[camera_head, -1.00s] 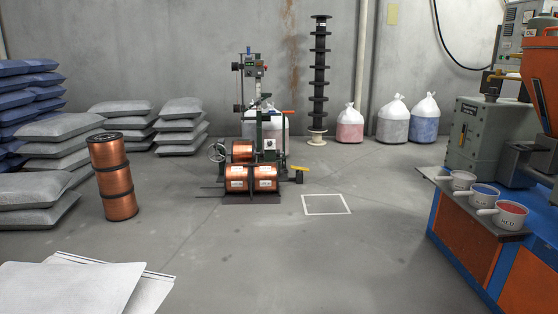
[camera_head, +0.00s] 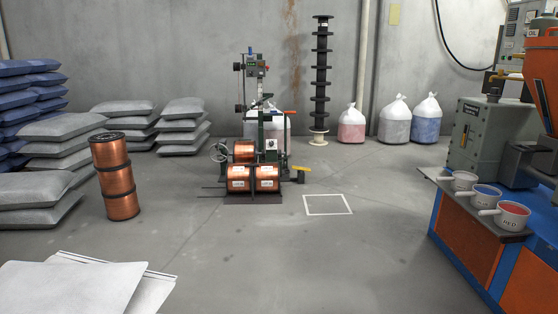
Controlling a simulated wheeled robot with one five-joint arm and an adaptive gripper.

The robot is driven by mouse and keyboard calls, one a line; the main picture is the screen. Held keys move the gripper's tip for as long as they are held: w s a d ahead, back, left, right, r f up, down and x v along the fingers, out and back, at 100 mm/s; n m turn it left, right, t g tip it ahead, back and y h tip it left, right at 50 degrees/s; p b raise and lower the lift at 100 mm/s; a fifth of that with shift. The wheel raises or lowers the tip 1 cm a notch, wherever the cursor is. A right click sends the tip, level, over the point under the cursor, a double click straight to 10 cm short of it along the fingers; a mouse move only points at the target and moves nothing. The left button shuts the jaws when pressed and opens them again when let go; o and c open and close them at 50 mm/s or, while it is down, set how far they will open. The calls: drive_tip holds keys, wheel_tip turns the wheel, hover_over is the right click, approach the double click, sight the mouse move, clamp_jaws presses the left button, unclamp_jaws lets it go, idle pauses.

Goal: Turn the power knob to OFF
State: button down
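A green machine (camera_head: 260,125) with copper spools stands in the middle of the room. Near its top is a small control box (camera_head: 256,66) with a few tiny coloured dots. A lower box (camera_head: 270,148) on it has a dark round spot on its front. I cannot tell which of these parts is the power knob, nor any knob's setting. My gripper is not in view.
A stack of copper spools (camera_head: 115,175) stands left of the machine, near piled grey sacks (camera_head: 45,190). An orange and blue bench (camera_head: 470,235) with several cups fills the right. The floor around the white outlined square (camera_head: 327,204) is clear.

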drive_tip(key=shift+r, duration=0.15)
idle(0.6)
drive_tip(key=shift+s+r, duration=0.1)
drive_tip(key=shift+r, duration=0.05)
